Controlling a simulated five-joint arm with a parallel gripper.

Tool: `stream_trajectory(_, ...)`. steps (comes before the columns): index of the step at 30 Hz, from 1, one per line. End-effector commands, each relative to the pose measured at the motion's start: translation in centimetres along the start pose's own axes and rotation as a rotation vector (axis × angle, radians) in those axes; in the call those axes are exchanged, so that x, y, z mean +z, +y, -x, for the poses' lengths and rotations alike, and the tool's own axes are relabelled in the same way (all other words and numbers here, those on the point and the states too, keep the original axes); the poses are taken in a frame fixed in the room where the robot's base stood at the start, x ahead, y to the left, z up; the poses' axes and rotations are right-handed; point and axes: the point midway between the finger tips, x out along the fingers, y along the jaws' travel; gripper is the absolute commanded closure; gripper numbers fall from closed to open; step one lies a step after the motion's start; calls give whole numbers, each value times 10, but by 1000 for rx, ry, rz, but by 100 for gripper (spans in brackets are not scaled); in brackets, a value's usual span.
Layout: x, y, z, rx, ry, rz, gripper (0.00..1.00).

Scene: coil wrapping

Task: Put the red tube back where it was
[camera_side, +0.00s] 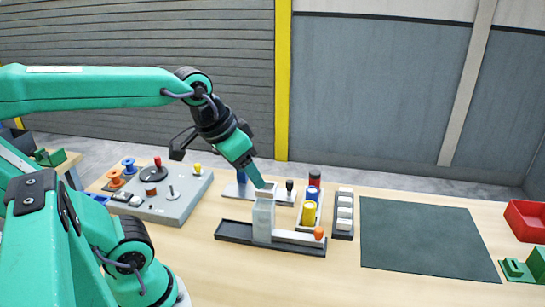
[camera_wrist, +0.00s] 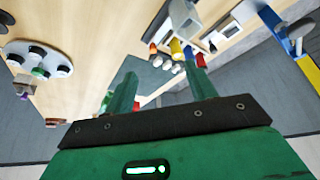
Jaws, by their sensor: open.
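The red tube (camera_side: 314,178) stands upright at the back of a pale rack, behind the blue tube (camera_side: 312,194) and the yellow tube (camera_side: 309,213). Its top looks dark. In the wrist view a red end (camera_wrist: 201,60) shows beside the blue one, partly hidden by a finger. My gripper (camera_side: 262,184) is to the left of the rack, above and behind the grey upright block, apart from the red tube. In the wrist view its two green fingers (camera_wrist: 160,90) are spread with nothing held between them.
A dark tray of white blocks (camera_side: 344,214) stands right of the rack. An orange knob (camera_side: 319,232) is at the front fixture's right end. A grey board with spools and knobs (camera_side: 170,195) is at left. The dark green mat (camera_side: 425,237) is bare; a red bin (camera_side: 526,221) is far right.

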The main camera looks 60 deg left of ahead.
Motion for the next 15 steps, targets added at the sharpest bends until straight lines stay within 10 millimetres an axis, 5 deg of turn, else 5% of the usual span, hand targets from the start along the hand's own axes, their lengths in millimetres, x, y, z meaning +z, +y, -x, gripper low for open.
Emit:
stream_trajectory(6,26,4,-2,9,35,-26,45)
stream_trajectory(15,31,4,-4,10,40,-31,45)
